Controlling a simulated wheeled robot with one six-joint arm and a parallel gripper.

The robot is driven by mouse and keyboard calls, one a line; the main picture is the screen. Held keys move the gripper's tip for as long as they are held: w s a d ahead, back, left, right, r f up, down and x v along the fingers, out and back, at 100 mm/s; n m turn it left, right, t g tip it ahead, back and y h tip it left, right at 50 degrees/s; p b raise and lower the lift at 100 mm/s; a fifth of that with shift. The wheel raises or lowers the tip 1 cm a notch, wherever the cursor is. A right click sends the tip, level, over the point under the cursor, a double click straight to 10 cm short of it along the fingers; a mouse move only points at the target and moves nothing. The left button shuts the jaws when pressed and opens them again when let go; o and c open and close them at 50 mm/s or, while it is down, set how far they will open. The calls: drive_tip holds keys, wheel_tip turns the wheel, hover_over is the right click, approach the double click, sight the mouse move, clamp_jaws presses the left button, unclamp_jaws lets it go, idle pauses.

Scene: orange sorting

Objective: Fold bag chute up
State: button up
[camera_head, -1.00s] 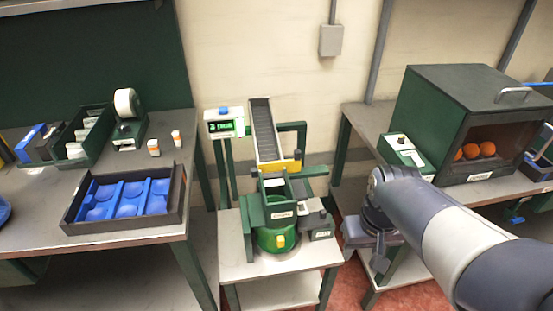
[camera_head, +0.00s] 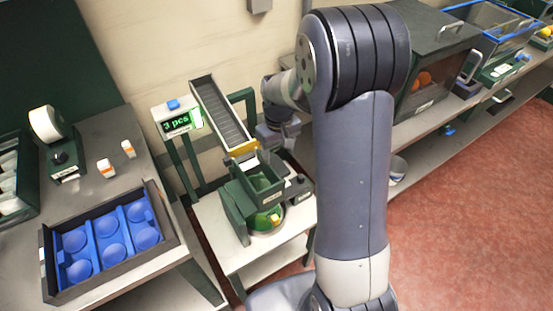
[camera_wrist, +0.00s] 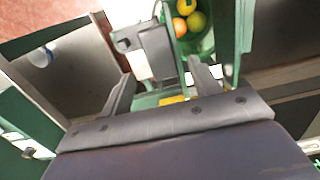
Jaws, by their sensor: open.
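The green station stands on a small table in the middle. A grey ribbed chute (camera_head: 222,112) with a yellow lower lip slopes down to a green open-topped hopper (camera_head: 238,190); I cannot tell which part is the bag chute. My gripper (camera_wrist: 163,84) is open and empty in the wrist view, its two fingers apart over the station. A yellow piece (camera_wrist: 172,99) shows between and beyond the fingers. Orange and yellow-green fruits (camera_wrist: 180,27) lie in a green container in the wrist view. In the head view, my arm partly hides the station's right side.
A display (camera_head: 177,123) reads 3 pcs. A black tray with blue cups (camera_head: 110,240) sits on the left bench, near two small bottles and a tape roll (camera_head: 46,124). Red floor (camera_head: 460,220) is open at right.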

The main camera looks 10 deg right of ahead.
sight(278, 165)
drive_tip(key=shift+f, duration=2.55)
drive_tip(key=shift+c, duration=0.5)
drive_tip(key=c, duration=1.1)
drive_tip(key=shift+r, duration=0.1)
drive_tip(key=shift+c, duration=0.2)
